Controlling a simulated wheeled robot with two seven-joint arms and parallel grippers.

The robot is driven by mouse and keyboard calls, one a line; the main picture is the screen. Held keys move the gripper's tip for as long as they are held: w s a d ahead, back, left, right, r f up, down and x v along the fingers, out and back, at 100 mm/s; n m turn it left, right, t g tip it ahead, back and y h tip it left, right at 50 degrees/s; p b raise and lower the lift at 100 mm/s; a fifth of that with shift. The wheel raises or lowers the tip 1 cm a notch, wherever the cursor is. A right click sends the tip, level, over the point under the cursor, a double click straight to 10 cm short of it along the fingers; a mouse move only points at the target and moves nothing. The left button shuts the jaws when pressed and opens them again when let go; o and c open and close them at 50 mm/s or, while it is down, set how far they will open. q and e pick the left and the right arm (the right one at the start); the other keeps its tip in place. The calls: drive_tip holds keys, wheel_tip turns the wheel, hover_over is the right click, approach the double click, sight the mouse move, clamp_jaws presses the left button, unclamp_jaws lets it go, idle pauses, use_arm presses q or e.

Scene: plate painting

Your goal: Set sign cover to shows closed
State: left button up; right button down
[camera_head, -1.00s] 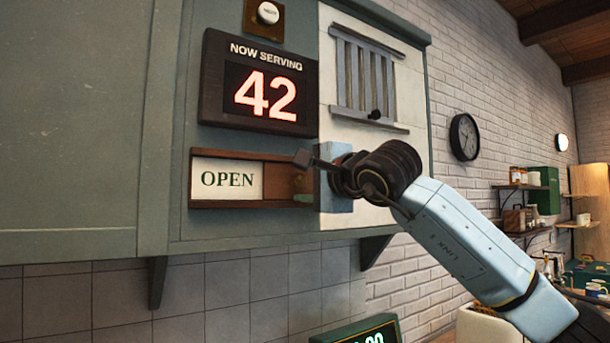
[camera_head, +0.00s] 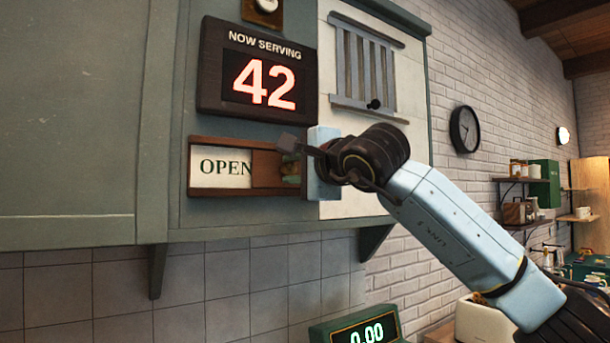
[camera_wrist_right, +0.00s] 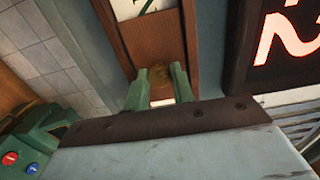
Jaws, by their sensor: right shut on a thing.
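The sign is a long wooden frame (camera_head: 235,142) on the green cabinet front. Its white panel (camera_head: 205,180) reads OPEN, with the end of the N at the edge of the brown sliding cover (camera_head: 265,170). The cover also shows in the right wrist view (camera_wrist_right: 150,40). My right gripper (camera_head: 291,172) is at the right part of the sign. In the right wrist view its green fingers (camera_wrist_right: 160,86) are closed around the small brass knob (camera_wrist_right: 158,73) on the cover. A pale strip shows between the fingers below the knob. My left gripper is out of view.
The NOW SERVING 42 display (camera_head: 258,70) sits just above the sign. A slatted vent with a black knob (camera_head: 374,104) is to the upper right. A green-lit 0.00 display (camera_head: 360,332) stands below. The tiled wall under the cabinet is clear.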

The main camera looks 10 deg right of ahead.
drive_tip(key=s+a+b, duration=0.1)
drive_tip(key=a, duration=0.2)
drive_tip(key=s+a+b, duration=0.1)
drive_tip(key=s+a, duration=0.1)
drive_tip(key=a, duration=0.2)
drive_tip(key=s+a+b, duration=0.1)
drive_tip(key=a, duration=0.2)
drive_tip(key=shift+s+a, duration=0.15)
drive_tip(key=c, duration=1.5)
unclamp_jaws()
drive_tip(key=o, duration=0.3)
drive_tip(key=shift+a, duration=0.1)
drive_tip(key=shift+s+d, duration=0.25)
drive_tip(key=b+v, duration=0.4)
drive_tip(key=v, duration=0.8)
drive_tip(key=shift+s+d, duration=0.15)
drive_tip(key=shift+s, duration=0.25)
